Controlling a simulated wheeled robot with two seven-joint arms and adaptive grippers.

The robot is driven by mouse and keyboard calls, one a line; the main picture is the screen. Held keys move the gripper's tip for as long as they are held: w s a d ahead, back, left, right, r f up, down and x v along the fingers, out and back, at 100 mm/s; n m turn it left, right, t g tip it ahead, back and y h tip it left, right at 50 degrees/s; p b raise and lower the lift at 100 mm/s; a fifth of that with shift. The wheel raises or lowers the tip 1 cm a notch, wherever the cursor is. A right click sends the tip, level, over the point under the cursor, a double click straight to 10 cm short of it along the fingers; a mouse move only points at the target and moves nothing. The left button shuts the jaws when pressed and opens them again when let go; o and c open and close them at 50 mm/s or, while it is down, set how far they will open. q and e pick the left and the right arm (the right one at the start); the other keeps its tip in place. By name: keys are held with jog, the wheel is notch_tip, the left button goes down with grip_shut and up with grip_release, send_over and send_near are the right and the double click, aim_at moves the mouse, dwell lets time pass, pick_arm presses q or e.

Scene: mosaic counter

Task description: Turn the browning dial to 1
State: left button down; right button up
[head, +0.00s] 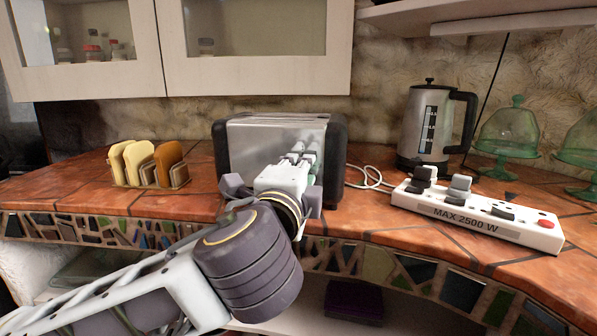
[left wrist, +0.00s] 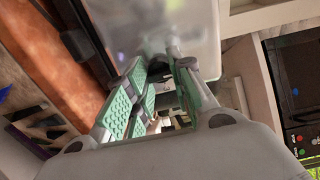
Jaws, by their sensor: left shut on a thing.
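The toaster (head: 262,135), silver with dark ends, stands on the counter in the head view. Its shiny front panel (left wrist: 190,22) fills the top of the left wrist view. My left gripper (head: 303,157) is at the right part of this panel, with its fingertips against or very near it. In the left wrist view its green-padded fingers (left wrist: 160,76) are close together on a small thing at the panel, which I take to be the browning dial. My right gripper is not in view.
A slice rack with bread (head: 150,165) stands left of the toaster. To the right are a kettle (head: 428,125), a white power strip (head: 475,212) with plugs and a red switch, and green glass domes (head: 510,130). A pale cable runs behind the strip. Cabinets hang above.

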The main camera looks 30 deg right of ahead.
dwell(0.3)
pick_arm(q)
jog(key=c, duration=1.2)
grip_release()
jog(key=shift+v, duration=6)
